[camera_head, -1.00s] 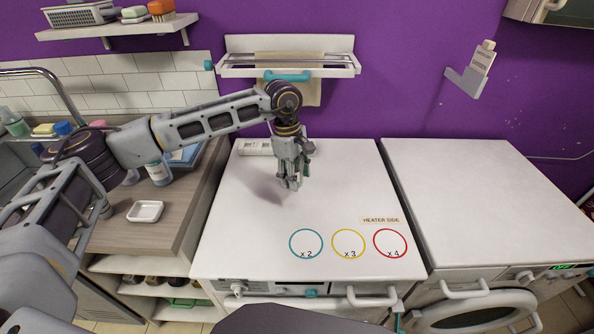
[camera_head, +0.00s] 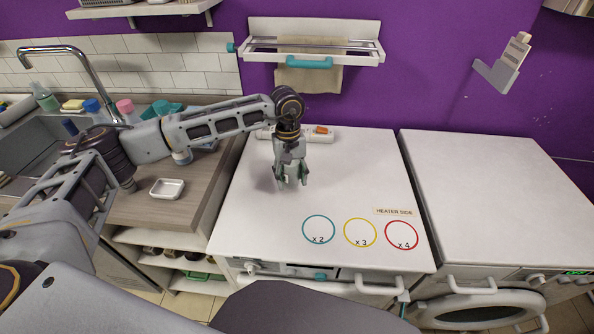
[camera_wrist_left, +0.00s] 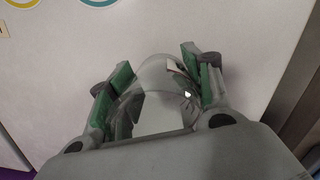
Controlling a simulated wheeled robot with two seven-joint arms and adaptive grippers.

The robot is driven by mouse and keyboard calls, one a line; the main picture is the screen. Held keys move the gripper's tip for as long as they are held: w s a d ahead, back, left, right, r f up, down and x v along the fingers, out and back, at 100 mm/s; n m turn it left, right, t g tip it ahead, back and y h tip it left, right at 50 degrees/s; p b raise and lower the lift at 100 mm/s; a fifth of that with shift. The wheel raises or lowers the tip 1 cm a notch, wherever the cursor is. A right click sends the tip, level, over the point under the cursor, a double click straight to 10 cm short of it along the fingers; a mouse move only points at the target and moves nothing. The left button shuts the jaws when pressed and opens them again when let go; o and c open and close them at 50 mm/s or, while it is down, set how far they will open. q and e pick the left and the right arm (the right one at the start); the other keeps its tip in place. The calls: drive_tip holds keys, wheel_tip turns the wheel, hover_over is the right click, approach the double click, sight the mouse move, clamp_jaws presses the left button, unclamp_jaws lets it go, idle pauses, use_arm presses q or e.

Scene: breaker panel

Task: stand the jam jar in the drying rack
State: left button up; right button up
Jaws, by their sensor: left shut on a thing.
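My left gripper (camera_head: 291,178) hangs fingers down over the white machine top, behind the coloured rings. In the left wrist view (camera_wrist_left: 155,85) its green-padded fingers are closed on a clear, rounded glass thing, seemingly the jam jar (camera_wrist_left: 160,110). The fingers and gripper body hide part of it, and its contents cannot be made out. I cannot tell whether it touches the surface. A white wall rack with rails (camera_head: 355,58), a beige cloth and a teal handle is behind the gripper, likely the drying rack. My right gripper is not in view.
Blue (camera_head: 318,229), yellow (camera_head: 360,232) and red (camera_head: 401,235) rings mark the machine top. A low white holder (camera_head: 318,134) with an orange part lies at its back. A white dish (camera_head: 167,188) sits on the left counter. The right machine top (camera_head: 480,180) is clear.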

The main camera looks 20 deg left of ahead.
use_arm(q)
drive_tip(key=shift+s+a+f+m, duration=0.3)
drive_tip(key=shift+a+m, duration=0.1)
drive_tip(key=shift+m, duration=0.1)
drive_tip(key=shift+s+a+f+m, duration=0.25)
drive_tip(key=shift+a+m, duration=0.15)
drive_tip(key=shift+m, duration=0.1)
drive_tip(key=m, duration=0.1)
drive_tip(key=s+a+f+m, duration=0.1)
drive_tip(key=a+m+p, duration=0.1)
drive_tip(key=shift+s+a+f+m+y, duration=0.2)
drive_tip(key=shift+s+f+m+y, duration=0.1)
drive_tip(key=shift+s+y, duration=0.1)
drive_tip(key=shift+s+a+f+m+g, duration=0.1)
drive_tip(key=shift+a+f+m+g, duration=0.05)
drive_tip(key=shift+m+g, duration=0.15)
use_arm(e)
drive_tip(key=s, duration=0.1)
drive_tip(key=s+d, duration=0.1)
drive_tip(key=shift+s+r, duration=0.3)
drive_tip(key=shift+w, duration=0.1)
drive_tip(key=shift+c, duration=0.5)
use_arm(q)
drive_tip(key=shift+s, duration=0.15)
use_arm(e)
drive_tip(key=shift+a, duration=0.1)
